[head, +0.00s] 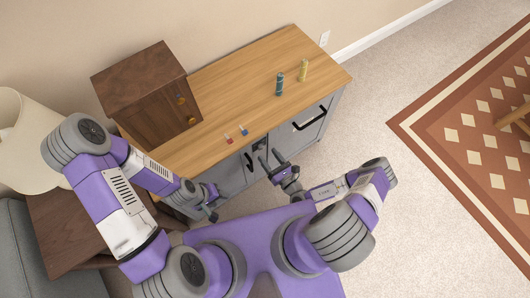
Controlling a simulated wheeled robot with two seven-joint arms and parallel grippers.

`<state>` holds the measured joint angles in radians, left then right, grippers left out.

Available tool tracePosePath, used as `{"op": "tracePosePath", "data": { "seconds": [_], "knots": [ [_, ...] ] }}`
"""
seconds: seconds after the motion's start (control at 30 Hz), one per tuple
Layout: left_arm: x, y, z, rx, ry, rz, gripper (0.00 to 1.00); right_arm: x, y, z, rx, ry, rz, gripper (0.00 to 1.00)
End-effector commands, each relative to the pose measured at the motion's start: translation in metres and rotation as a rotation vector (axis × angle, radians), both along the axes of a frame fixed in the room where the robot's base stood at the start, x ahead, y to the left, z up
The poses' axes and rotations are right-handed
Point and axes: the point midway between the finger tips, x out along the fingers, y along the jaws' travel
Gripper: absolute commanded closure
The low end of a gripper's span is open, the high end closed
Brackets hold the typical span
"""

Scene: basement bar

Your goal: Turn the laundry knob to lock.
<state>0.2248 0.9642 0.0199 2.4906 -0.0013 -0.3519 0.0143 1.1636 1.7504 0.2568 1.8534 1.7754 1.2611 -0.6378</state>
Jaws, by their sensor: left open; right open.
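No knob marked as a laundry knob can be made out. A small grey part (261,144) shows at the cabinet's front edge, too small to identify. My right gripper (270,159) is open in front of the cabinet, its fingers pointing at the front just below this part. Contact cannot be told. My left gripper (211,203) is open and empty, lower and left, near the cabinet's front.
The wooden-topped cabinet (235,85) has black handles (309,118). A teal cylinder (280,84), a yellow cylinder (304,70), and small red (229,139) and blue (244,130) items stand on it. A lampshade (30,140) and side table are left.

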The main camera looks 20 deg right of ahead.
Motion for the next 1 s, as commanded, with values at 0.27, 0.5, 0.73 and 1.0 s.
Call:
{"op": "tracePosePath", "data": {
  "seconds": [0.27, 0.5, 0.73, 1.0],
  "knots": [
    [0.0, 0.0, -0.01, 0.0, 0.0, 0.0, 0.54, 0.028, 0.011, -0.001, 0.0, 0.0, 0.004, 0.39],
    [0.0, 0.0, -0.01, 0.0, 0.0, 0.0, 0.54, 0.031, 0.012, 0.0, 0.001, 0.001, 0.004, 0.39],
    [0.0, 0.0, -0.01, 0.0, 0.0, 0.0, 0.54, 0.031, 0.012, 0.0, 0.001, 0.001, 0.004, 0.65],
    [0.0, 0.0, -0.01, 0.0, 0.0, 0.0, 0.54, 0.03, 0.012, 0.0, 0.001, 0.001, 0.004, 0.95]
  ]
}}
